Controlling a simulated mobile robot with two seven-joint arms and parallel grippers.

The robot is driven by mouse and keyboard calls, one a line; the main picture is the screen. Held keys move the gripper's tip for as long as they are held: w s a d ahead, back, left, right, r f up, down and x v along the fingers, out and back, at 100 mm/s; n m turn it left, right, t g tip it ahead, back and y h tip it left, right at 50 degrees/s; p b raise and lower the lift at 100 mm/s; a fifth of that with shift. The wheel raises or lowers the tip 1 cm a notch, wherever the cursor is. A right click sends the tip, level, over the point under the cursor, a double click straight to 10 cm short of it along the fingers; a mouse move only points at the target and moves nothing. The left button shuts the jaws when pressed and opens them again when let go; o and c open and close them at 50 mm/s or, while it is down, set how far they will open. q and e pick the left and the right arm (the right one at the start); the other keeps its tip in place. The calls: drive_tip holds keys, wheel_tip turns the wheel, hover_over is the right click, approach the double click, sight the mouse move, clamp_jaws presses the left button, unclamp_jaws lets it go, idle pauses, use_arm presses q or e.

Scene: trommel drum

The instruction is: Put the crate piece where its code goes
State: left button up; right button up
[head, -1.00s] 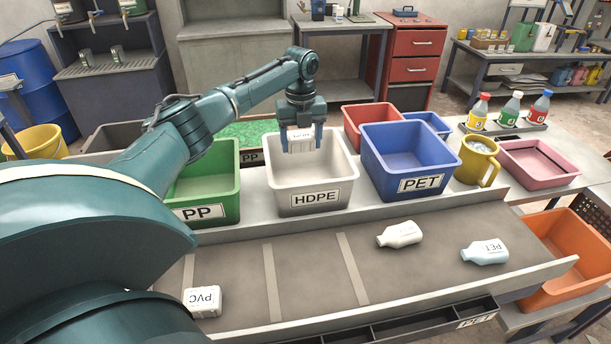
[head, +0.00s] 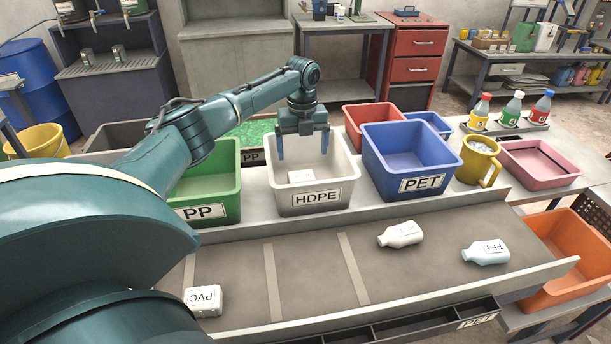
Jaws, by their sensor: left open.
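The white crate piece (head: 301,176) lies inside the white bin labelled HDPE (head: 338,195); its own code is too small to read now. My left gripper (head: 303,155) is open and empty above it, inside the bin's mouth, with its fingers pointing down and apart from the piece. The green bin labelled PP (head: 226,205) stands to the left of the HDPE bin. The blue bin labelled PET (head: 376,170) stands to its right. My right gripper does not show.
On the grey belt (head: 310,262) lie a white piece marked PVC (head: 203,300), a white bottle (head: 400,234) and a pale bottle marked PET (head: 486,252). A yellow mug (head: 474,163) and a pink tray (head: 540,180) stand at the right. The belt's middle is clear.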

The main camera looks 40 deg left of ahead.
use_arm(q)
wheel_tip(320, 180, up, 13)
drive_tip(key=b, duration=0.1)
idle(0.5)
idle(0.4)
